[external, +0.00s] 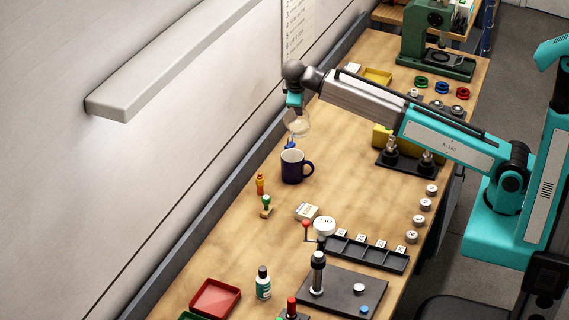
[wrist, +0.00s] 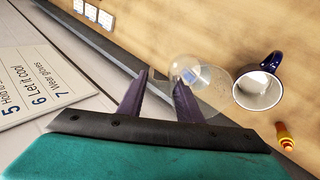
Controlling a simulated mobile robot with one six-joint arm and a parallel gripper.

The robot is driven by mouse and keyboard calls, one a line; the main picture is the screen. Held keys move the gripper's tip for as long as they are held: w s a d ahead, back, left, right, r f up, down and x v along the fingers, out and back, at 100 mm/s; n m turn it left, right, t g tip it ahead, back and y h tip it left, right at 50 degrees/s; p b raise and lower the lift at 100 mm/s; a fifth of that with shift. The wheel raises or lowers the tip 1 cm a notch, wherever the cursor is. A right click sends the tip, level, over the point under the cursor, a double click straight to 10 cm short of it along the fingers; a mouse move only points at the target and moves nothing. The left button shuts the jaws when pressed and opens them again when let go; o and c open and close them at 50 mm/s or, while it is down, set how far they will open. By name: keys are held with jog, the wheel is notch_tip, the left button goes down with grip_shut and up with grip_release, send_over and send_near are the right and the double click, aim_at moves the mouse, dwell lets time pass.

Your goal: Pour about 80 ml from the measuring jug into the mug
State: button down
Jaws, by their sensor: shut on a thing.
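The measuring jug (external: 301,124) is clear and hangs above the bench, just behind and above the mug. It also shows in the wrist view (wrist: 210,82), seen through, with its outline faint. My gripper (external: 295,101) is shut on the jug; in the wrist view its two dark fingers (wrist: 160,92) reach to the jug's near side. The mug (external: 294,168) is dark blue with a white inside and stands upright. In the wrist view the mug (wrist: 257,90) is right of the jug, its mouth facing me. I cannot make out the liquid level or any stream.
An orange bottle (external: 260,184) and a green-topped stamp (external: 266,206) stand in front, to the left. A wall shelf (external: 170,60) juts out at left. A printed sheet (wrist: 45,75) shows in the wrist view.

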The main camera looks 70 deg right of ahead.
jog(key=shift+w+d+r+g+y+p, duration=0.1)
jog(key=shift+w+d+g+y+p, duration=0.15)
jog(key=shift+d+y+p, duration=0.7)
jog(key=shift+w+d+g+y+p, duration=0.15)
jog(key=shift+w+d+y+p, duration=0.1)
jog(key=shift+d+y+p, duration=0.65)
jog(key=shift+w+d+f+g+y+p, duration=0.15)
jog(key=shift+d+f+y+p, duration=0.2)
jog(key=shift+d+y, duration=0.25)
jog(key=shift+w+d+f+g+y+p, duration=0.15)
jog(key=shift+d+f+y+p, duration=0.25)
jog(key=shift+d, duration=0.35)
jog(key=shift+w+d+f+g+y+p, duration=0.15)
jog(key=shift+d+f+y+p, duration=0.15)
jog(key=shift+d+y, duration=0.35)
